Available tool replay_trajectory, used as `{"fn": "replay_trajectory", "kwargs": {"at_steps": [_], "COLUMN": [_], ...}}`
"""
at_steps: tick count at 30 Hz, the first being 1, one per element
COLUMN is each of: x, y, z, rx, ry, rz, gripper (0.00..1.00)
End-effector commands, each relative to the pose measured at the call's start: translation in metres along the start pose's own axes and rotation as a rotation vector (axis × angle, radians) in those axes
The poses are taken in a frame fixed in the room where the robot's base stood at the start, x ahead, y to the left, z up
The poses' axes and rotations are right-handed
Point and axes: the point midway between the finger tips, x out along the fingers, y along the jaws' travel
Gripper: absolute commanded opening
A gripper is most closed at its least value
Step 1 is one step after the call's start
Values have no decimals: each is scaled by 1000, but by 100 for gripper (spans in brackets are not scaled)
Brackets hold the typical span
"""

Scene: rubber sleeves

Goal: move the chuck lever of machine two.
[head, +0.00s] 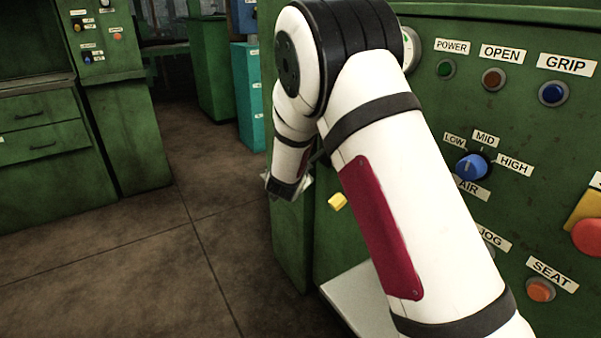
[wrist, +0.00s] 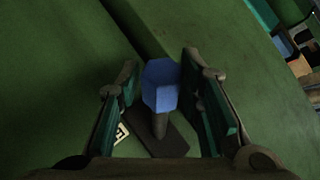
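In the wrist view a lever with a blue faceted knob (wrist: 160,85) stands on a dark stem above a dark plate on a green surface. I take it for the chuck lever; no machine number shows. My gripper (wrist: 159,72) is open, with one teal-padded finger on each side of the knob. The right finger looks very close to the knob; I cannot tell whether it touches. A narrow gap shows on the left. In the head view my gripper (head: 286,187) is small and partly hidden by my arm, and the blue knob cannot be seen.
A green control panel (head: 445,115) with labelled buttons and a blue AIR dial (head: 473,166) stands right of my arm. A yellow knob (head: 337,201) sits low beside the arm. Green cabinets (head: 45,130) stand at left. The brown floor (head: 130,255) between is clear.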

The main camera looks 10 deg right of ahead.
Motion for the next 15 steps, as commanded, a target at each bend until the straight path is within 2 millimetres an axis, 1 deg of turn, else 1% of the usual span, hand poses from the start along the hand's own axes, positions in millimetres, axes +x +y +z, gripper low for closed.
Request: {"fn": "replay_trajectory", "kwargs": {"at_steps": [11, 15], "x": [-2, -15], "y": [-1, -2], "z": [0, 0], "rx": [2, 2], "ry": [-1, -1], "rz": [-1, -3], "gripper": [48, 48]}}
